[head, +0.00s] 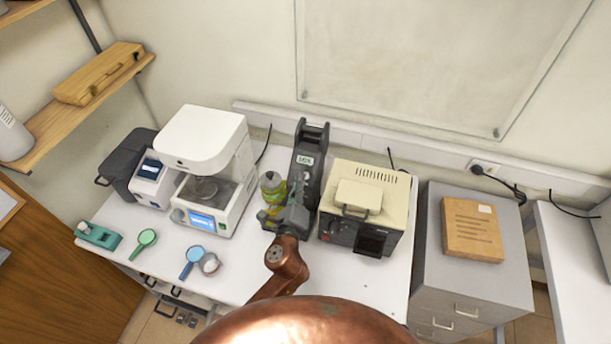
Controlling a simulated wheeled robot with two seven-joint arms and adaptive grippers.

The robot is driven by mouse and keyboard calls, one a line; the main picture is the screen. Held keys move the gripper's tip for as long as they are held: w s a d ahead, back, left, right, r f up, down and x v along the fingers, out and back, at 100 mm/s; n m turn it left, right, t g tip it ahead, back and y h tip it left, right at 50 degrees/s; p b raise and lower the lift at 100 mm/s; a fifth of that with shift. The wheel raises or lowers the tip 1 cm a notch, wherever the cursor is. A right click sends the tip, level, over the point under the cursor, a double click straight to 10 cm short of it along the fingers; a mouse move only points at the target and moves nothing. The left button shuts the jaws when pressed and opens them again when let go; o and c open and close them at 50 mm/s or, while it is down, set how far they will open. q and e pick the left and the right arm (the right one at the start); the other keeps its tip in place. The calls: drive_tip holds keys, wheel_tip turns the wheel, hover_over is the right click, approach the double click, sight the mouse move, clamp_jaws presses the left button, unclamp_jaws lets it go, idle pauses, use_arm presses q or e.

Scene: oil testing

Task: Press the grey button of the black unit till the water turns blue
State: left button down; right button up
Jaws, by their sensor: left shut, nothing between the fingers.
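The black unit (310,150) stands upright on the white bench between the white machine and the cream box. A clear bottle (271,180) with yellow-green contents stands at its front left; no blue shows in it. My left gripper (284,205) is shut and empty, close in front of the unit's lower part and beside the bottle. I cannot tell whether it touches either one. The grey button cannot be made out; my gripper covers part of the unit's lower front. My right gripper is not in view.
A white machine (205,135) with a lit screen stands left, and a cream box (366,190) close on the right. Magnifiers (190,260) and a green tool (98,236) lie at the front left. A grey cabinet (470,280) carries a brown folder (472,229).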

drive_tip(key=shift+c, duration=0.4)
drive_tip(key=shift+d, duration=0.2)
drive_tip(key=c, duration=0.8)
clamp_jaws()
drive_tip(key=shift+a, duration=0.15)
